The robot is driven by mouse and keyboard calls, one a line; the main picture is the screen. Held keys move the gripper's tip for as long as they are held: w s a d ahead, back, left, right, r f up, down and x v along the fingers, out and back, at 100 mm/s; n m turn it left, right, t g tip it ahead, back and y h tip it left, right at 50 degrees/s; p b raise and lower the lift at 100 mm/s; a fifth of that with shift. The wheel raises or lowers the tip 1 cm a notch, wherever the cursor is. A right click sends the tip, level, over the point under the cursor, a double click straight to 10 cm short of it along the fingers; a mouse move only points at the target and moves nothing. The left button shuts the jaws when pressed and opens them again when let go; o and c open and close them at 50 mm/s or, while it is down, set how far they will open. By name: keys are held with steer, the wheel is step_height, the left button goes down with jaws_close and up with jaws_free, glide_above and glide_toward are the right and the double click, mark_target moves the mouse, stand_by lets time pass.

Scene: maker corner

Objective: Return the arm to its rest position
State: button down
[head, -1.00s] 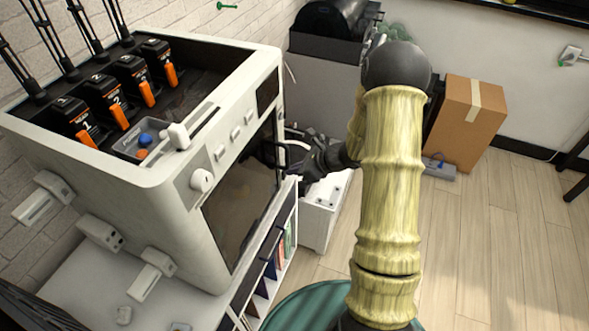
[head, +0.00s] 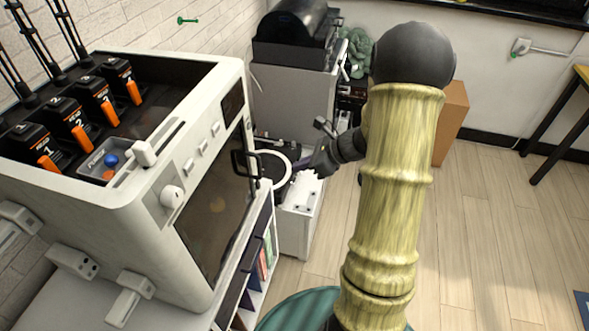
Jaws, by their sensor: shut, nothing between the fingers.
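My arm rises through the middle of the head view, its bamboo-patterned link in front of the room and a dark round joint at its top. My gripper (head: 316,168) shows left of that link, small and dark. It is shut with nothing between its fingers. It is to the right of the white machine's front door, apart from it, in front of a low white cabinet. Part of the wrist and forearm is hidden behind the bamboo-patterned link.
The large white machine (head: 120,190) with orange-levered units stands at left; its dark door (head: 215,215) has a black handle (head: 241,163). The low white cabinet (head: 298,222) stands behind it. A cardboard box (head: 451,122) is partly hidden by my arm.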

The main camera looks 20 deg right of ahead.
stand_by(0.4)
steer(key=s+a+r+n+g+h+p, duration=0.1)
steer(key=s+a+r+n+h, duration=0.2)
steer(key=s+n, duration=0.4)
steer(key=s+a+r+n+g+h+p, duration=0.1)
steer(key=s+a+n+h, duration=0.4)
steer(key=n, duration=1.3)
steer(key=shift+s+a+r+g, duration=0.35)
steer(key=shift+s+r+g, duration=0.35)
steer(key=shift+s+r, duration=0.8)
steer(key=shift+s+f, duration=0.25)
steer(key=shift+f, duration=0.1)
